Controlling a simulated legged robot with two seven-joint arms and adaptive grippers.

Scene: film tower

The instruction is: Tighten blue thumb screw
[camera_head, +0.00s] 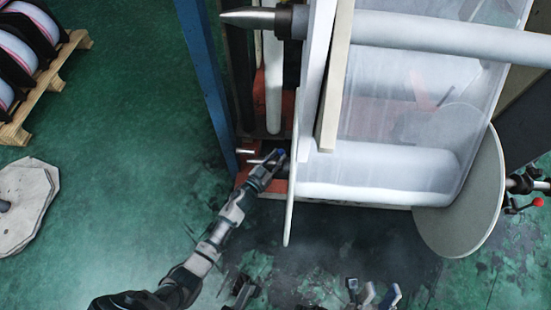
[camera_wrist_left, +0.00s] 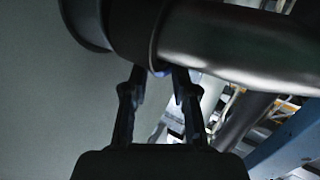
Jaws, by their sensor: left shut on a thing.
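The blue thumb screw (camera_head: 281,152) is a small blue spot by the shaft end, left of the upright pale disc, in the head view. My left gripper (camera_head: 273,160) reaches up to it from the lower left. In the left wrist view my gripper (camera_wrist_left: 160,80) has both fingertips against the underside of a dark collar, shut on the screw. Only a sliver of blue (camera_wrist_left: 161,72) shows between the tips; the rest is hidden. Small dark and grey parts at the bottom edge of the head view may include my right gripper, but I cannot tell its state.
The film roll (camera_head: 380,172) lies right of the pale disc (camera_head: 291,190), with a large round flange (camera_head: 462,180) at its other end. A blue post (camera_head: 205,80) stands left of the shaft. A pallet of reels (camera_head: 30,75) is at the upper left. Green floor (camera_head: 130,130) between is clear.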

